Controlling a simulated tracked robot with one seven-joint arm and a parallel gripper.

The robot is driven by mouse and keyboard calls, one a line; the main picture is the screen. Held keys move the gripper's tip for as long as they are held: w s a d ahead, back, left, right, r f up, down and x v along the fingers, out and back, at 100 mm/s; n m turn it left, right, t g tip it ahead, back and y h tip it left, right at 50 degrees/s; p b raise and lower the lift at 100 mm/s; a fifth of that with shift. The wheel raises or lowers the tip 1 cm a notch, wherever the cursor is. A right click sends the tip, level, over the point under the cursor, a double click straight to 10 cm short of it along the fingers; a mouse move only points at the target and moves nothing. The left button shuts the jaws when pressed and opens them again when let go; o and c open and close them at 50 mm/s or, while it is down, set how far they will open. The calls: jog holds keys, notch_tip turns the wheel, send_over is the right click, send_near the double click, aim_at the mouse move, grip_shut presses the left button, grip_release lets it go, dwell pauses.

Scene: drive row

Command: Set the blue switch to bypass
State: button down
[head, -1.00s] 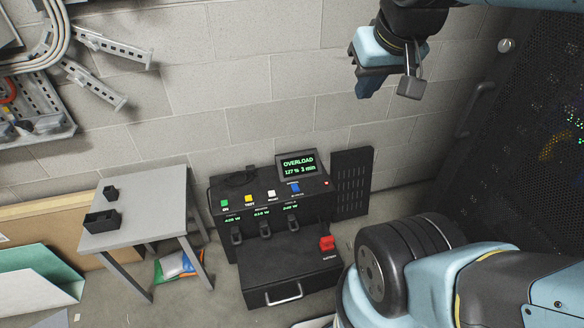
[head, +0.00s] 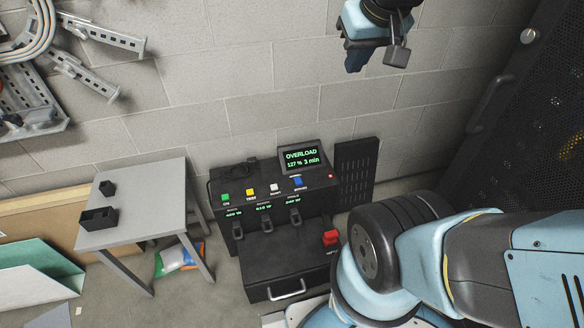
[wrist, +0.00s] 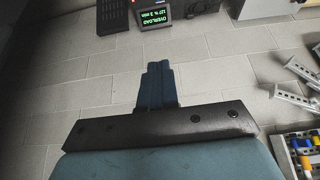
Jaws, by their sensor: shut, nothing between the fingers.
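The blue switch (head: 297,183) sits at the right end of the row of coloured controls on top of the black power unit (head: 262,211), below its display (head: 301,158). I cannot read its label or tell its setting. The display reads OVERLOAD, 127 %, 3 min; it shows upside down at the top of the wrist view (wrist: 156,18). My gripper (head: 352,65) is shut and empty, high in front of the block wall, well above and right of the switch. Its closed fingers (wrist: 157,82) show in the wrist view, where the switch cannot be made out.
Green, yellow and white controls (head: 250,192) lie left of the blue one. Black sockets or plugs and a red knob (head: 331,237) are on the unit's front. A grey table (head: 140,220) stands left, a dark perforated cabinet (head: 545,150) right. The air above the unit is clear.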

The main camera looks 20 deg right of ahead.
jog(key=w+f+g, duration=0.2)
jog(key=w+f, duration=1.8)
jog(key=w, duration=0.4)
jog(key=w+f, duration=0.2)
jog(key=f, duration=1.4)
jog(key=w+f+g, duration=0.1)
jog(key=w+f, duration=0.2)
jog(key=f, duration=1.4)
jog(key=shift+d, duration=0.15)
send_over(299, 183)
jog(key=f, duration=1.1)
jog(key=shift+s+f, duration=0.2)
jog(key=shift+f, duration=0.05)
jog(key=shift+s+f, duration=0.15)
jog(key=shift+f, duration=0.9)
